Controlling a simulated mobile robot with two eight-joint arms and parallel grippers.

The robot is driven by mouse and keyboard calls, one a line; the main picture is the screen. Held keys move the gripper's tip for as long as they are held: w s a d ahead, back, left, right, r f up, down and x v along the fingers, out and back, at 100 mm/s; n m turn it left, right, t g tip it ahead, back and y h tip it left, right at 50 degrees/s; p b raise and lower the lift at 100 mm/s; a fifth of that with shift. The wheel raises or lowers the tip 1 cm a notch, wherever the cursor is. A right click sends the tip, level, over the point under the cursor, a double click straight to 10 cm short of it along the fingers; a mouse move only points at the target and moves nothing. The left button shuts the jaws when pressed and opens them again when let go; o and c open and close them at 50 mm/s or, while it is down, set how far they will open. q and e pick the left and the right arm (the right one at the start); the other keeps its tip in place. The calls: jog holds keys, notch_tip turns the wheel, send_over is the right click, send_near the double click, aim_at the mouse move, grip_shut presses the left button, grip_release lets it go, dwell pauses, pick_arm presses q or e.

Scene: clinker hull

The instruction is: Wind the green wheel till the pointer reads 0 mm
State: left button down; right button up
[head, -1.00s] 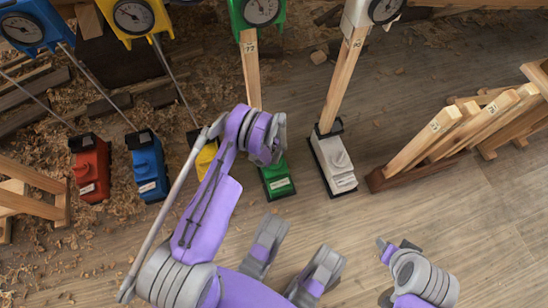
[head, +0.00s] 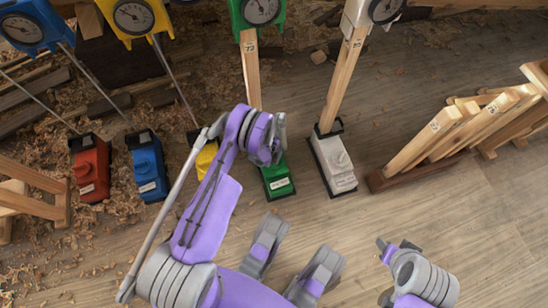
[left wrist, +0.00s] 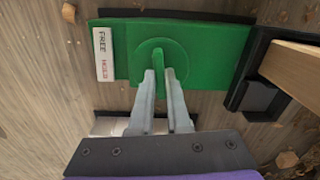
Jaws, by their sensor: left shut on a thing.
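The green wheel (left wrist: 174,52) is a round disc with a raised bar, set on top of a green block that also shows in the head view (head: 277,184). A label on the block's left end starts with "FREE". My left gripper (left wrist: 160,75) has its two fingers on either side of the raised bar, shut on it. In the head view my left gripper (head: 270,140) hides the wheel.
A wooden post (head: 251,75) rises behind the green block. A white block (head: 334,163) stands to its right, with yellow (head: 206,158), blue (head: 149,168) and red (head: 89,168) blocks left. A rack of wooden posts (head: 415,175) is farther right. Floor at lower right is mostly bare.

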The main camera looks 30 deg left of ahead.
pick_arm(q)
jog(key=c, duration=0.9)
grip_release()
jog(key=shift+r, duration=0.1)
notch_tip(320, 180, up, 11)
jog(key=p, duration=0.2)
jog(key=shift+f+p, duration=0.2)
jog(key=shift+p, duration=0.15)
notch_tip(320, 180, down, 11)
jog(key=b, duration=0.3)
